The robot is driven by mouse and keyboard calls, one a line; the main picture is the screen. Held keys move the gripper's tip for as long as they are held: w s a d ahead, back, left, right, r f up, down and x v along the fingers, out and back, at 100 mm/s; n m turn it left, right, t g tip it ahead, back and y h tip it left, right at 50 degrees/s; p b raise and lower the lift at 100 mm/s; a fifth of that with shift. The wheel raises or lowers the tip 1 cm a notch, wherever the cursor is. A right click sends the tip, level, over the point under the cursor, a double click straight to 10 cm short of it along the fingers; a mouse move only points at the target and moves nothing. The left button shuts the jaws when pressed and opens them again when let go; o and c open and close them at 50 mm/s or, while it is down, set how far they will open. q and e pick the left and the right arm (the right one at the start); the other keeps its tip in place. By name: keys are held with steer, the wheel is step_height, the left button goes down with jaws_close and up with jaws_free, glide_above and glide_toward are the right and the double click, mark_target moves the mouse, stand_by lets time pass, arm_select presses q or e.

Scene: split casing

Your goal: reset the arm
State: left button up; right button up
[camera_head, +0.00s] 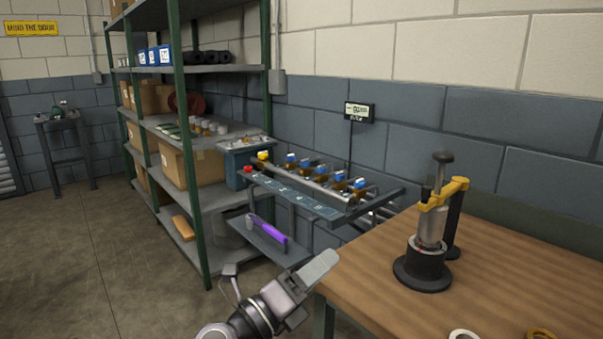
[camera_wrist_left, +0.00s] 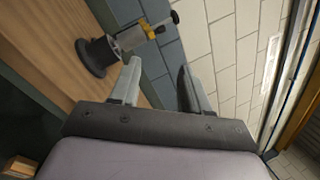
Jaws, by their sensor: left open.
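My left gripper (camera_head: 318,270) is at the bottom middle of the head view, beside the near left edge of the wooden bench. In the left wrist view my left gripper (camera_wrist_left: 158,85) shows two fingers spread apart with nothing between them. A press-like device (camera_head: 432,230) with a black round base, metal body and yellow clamp arm stands upright on the bench, right of the gripper and apart from it. The device also shows in the left wrist view (camera_wrist_left: 108,52), past the left finger. My right gripper is not in view.
The wooden bench (camera_head: 500,265) fills the right side, with ring-shaped parts (camera_head: 464,335) at its near edge. A rack (camera_head: 300,195) with blue-capped items stands behind the gripper, and a purple item (camera_head: 267,230) lies on its lower shelf. A green shelf unit (camera_head: 205,190) stands left. Floor at left is clear.

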arm_select(q)
steer(key=s+a+f+n+t+y, duration=0.2)
steer(key=s+a+f+n+y, duration=0.25)
steer(key=a+f+n, duration=0.4)
steer(key=s+a+f+n+t+y, duration=0.25)
steer(key=a+f+n+y, duration=0.35)
steer(key=f+n, duration=0.55)
steer(key=s+a+f+n+g+y, duration=0.1)
steer(key=s+a+f+n+g, duration=0.2)
steer(key=s+f+n, duration=0.3)
steer(key=s+a+f+n+g+y, duration=0.2)
steer(key=s+a+f+n+g, duration=0.2)
steer(key=s, duration=0.7)
step_height(320, 180, down, 2)
steer(key=shift+s+a+f+n, duration=0.25)
steer(key=shift+a+n, duration=0.5)
steer(key=shift+n, duration=0.35)
steer(key=shift+w+y, duration=0.1)
steer(key=shift+y, duration=0.15)
